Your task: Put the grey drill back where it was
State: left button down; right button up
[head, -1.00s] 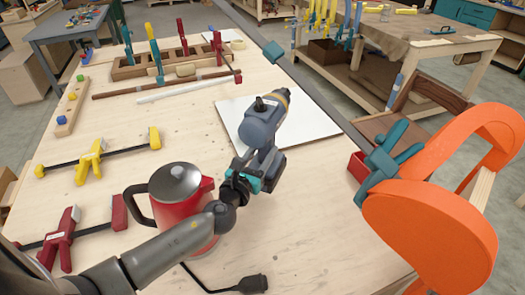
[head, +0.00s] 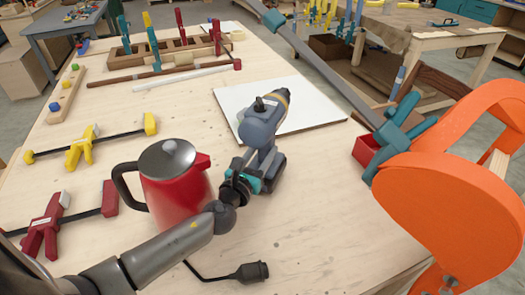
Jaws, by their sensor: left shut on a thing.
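The grey drill (head: 262,125) has a dark body, a yellowish ring near its chuck and a teal patch low on its handle. In the head view it is near the middle of the workbench, in front of and partly over a white board (head: 318,112). My left gripper (head: 243,182) is shut on the drill at its handle, and the fingers are partly hidden. I cannot tell whether the drill's base touches the bench top. My right gripper is not in view.
A red kettle (head: 178,190) stands close beside my left arm. A black cable plug (head: 250,272) lies in front. Yellow (head: 80,148) and red (head: 45,228) clamps lie at left. A large orange chair form (head: 445,220) with a teal clamp stands at right.

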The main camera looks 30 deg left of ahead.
pick_arm(q)
jog(key=shift+f+b, duration=0.4)
jog(key=shift+b, duration=0.25)
dwell(0.6)
jog(key=shift+s+d+f+b, duration=0.1)
jog(key=shift+f+b, duration=0.2)
jog(key=shift+f, duration=0.3)
jog(key=shift+c, duration=1.4)
grip_release()
jog(key=shift+f, duration=0.25)
jog(key=s+b, duration=0.1)
jog(key=s, duration=1.4)
jog(key=shift+d+r, duration=0.35)
jog(key=shift+d, duration=0.05)
